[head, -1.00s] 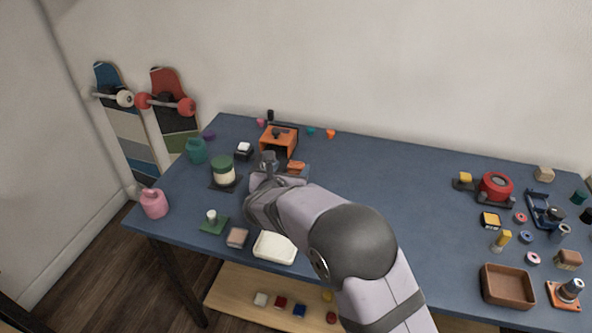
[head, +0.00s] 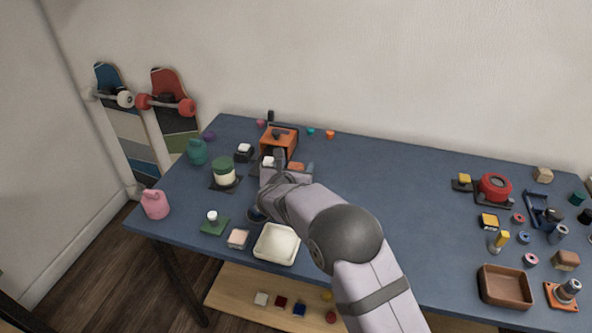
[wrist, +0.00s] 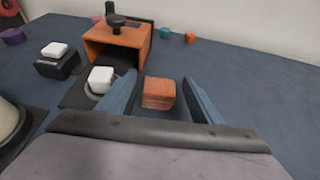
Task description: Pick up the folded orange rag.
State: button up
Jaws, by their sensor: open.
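The folded orange rag (wrist: 159,93) lies on the blue tabletop in the wrist view, just in front of the orange box's open side. It looks like a small layered block. My gripper (wrist: 162,92) is open, with one blue finger on each side of the rag in the picture; I cannot tell whether the fingers are level with it. In the head view my gripper (head: 294,160) is over the back left of the table, and only part of the rag (head: 296,166) shows beside it.
An orange box (wrist: 115,45) with a black knob stands behind the rag. A white block (wrist: 101,79) on a dark base is close to the left finger. A green-lidded jar (head: 224,172) and a white tray (head: 277,244) are nearby. The table's middle (head: 390,190) is clear.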

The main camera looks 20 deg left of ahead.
jog(key=c, duration=1.1)
